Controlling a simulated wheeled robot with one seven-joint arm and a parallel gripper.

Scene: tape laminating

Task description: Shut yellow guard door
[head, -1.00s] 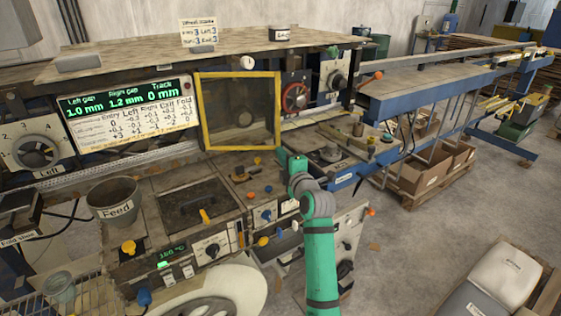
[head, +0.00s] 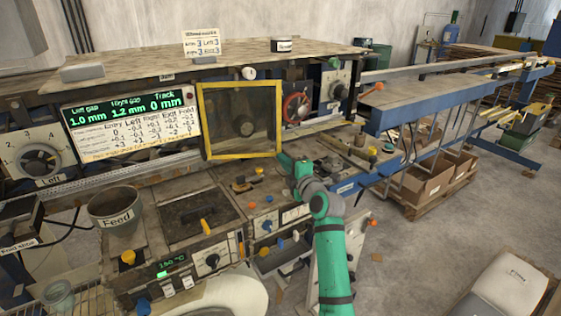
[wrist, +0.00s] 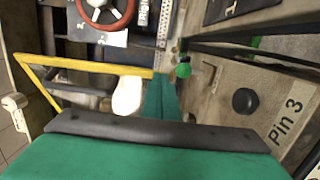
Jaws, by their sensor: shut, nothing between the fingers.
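The yellow guard door (head: 240,156) is a yellow frame around a dark see-through panel, in the middle of the machine front in the head view. Its yellow bar (wrist: 90,66) crosses the left of the wrist view. My gripper (head: 284,160) is at the door's lower right corner. In the wrist view its shut green fingers (wrist: 161,88) lie close to the right end of the bar. I cannot tell whether they touch it. Nothing is held. Whether the door sits flush with the machine is hard to tell.
A red handwheel (head: 297,107) is right of the door. A green knob (wrist: 183,71) and a black knob (wrist: 245,101) labelled Pin 3 are right of my fingers. A white rounded part (wrist: 128,95) is just left of them. The Feed pot (head: 115,207) stands at left front.

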